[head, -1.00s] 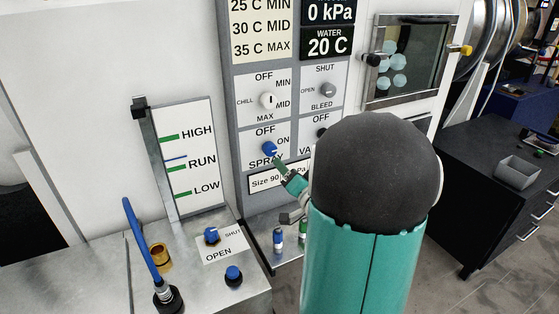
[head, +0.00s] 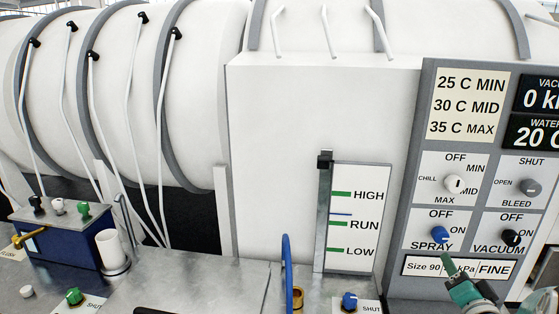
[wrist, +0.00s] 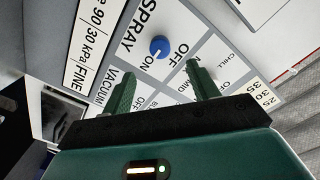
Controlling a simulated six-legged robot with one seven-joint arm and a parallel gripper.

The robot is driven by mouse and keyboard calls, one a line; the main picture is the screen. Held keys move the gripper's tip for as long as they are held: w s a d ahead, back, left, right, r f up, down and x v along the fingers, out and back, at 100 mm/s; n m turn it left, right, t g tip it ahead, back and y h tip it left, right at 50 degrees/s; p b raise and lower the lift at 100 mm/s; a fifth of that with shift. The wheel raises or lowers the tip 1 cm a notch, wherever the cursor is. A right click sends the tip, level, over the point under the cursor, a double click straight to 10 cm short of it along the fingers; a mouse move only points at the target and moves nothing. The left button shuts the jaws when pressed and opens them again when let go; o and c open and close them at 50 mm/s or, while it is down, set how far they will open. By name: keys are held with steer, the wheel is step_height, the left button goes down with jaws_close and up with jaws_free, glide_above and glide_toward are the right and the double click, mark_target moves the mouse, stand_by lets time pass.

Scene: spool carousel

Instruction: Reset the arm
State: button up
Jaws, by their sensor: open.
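My gripper (head: 452,266) shows at the lower right of the head view, its green fingertips just below the blue SPRAY knob (head: 441,235). In the wrist view my gripper (wrist: 162,72) has its two green fingers spread apart with nothing between them. The blue SPRAY knob (wrist: 160,46) appears just beyond the gap between the fingertips, apart from them. The rest of my arm is mostly cut off by the frame's lower edge.
The control panel (head: 404,205) also carries a black VACUUM knob (head: 511,238), a CHILL knob (head: 454,184) and a BLEED knob (head: 530,187). A level gauge (head: 359,220) and a blue lever (head: 287,270) stand to the left. A blue box (head: 62,245) is at the far left.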

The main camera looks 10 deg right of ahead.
steer(key=w+a+r+n+g, duration=0.3)
steer(key=a+g, duration=0.1)
steer(key=a, duration=0.3)
steer(key=s+a+n+g+y, duration=0.2)
steer(key=s+a, duration=0.6)
steer(key=a, duration=0.4)
steer(key=s+a+n+g+y, duration=0.3)
steer(key=s+a+n+g, duration=0.2)
steer(key=a, duration=0.8)
steer(key=s+n, duration=0.2)
steer(key=shift+s+y, duration=0.3)
steer(key=shift+s, duration=0.05)
steer(key=shift+a, duration=0.1)
